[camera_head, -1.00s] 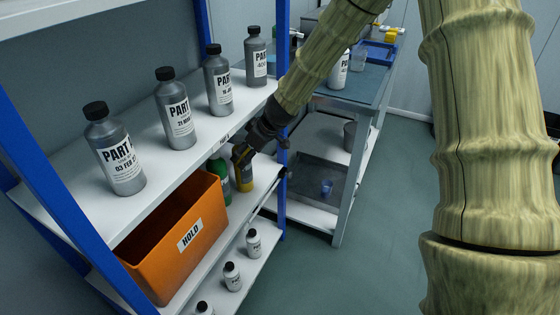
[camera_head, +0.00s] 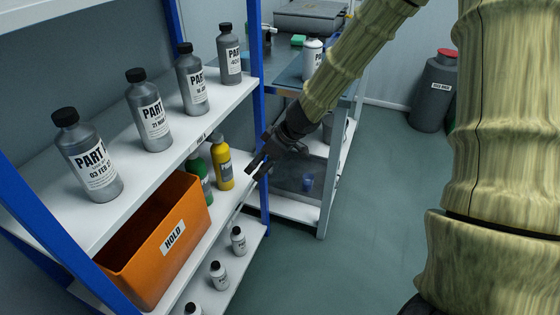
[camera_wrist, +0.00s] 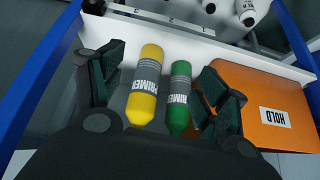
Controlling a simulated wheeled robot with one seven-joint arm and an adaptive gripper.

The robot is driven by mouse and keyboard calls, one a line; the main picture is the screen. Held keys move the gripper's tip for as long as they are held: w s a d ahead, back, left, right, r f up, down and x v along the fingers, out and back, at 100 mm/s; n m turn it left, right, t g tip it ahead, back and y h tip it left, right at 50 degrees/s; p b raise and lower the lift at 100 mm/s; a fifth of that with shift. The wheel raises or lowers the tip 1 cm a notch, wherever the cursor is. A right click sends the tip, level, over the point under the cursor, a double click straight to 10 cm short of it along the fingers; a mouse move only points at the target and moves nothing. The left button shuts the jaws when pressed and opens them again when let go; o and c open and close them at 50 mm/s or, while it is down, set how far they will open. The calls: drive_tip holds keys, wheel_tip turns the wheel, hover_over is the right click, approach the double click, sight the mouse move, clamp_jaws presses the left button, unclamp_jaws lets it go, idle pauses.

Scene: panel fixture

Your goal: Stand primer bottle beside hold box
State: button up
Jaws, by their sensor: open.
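A yellow primer bottle (camera_head: 222,165) stands upright on the middle shelf in the head view. A green bottle (camera_head: 199,180) stands between it and the orange hold box (camera_head: 160,240). In the wrist view the yellow bottle (camera_wrist: 146,85) and the green bottle (camera_wrist: 179,98) both carry "PRIMER" labels, and the hold box (camera_wrist: 262,85) is to their right. My gripper (camera_head: 258,172) is open and empty, to the right of the yellow bottle by the blue post. In the wrist view both bottles appear between my open fingers (camera_wrist: 163,90), apart from them.
Several grey bottles (camera_head: 150,115) stand on the shelf above. Small white-labelled bottles (camera_head: 218,275) stand on the shelf below. A blue post (camera_head: 263,120) rises close to my gripper.

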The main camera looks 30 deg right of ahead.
drive_tip(key=s+a+f+m+g, duration=0.25)
drive_tip(key=s+a+f, duration=0.25)
drive_tip(key=s+f, duration=0.5)
drive_tip(key=s+a+f+m+g, duration=0.1)
drive_tip(key=s+a+f+m, duration=0.2)
drive_tip(key=s+a+f, duration=0.7)
drive_tip(key=s+d+f+m+g+h, duration=0.1)
drive_tip(key=s+d+f+h, duration=0.1)
drive_tip(key=s+f, duration=0.4)
drive_tip(key=s+d+f+m+h, duration=0.1)
drive_tip(key=s+d+f, duration=0.4)
drive_tip(key=s, duration=0.5)
wheel_tip(320, 180, down, 2)
drive_tip(key=shift+f+g+h, duration=0.1)
drive_tip(key=shift+g+h, duration=0.25)
drive_tip(key=shift+h, duration=0.05)
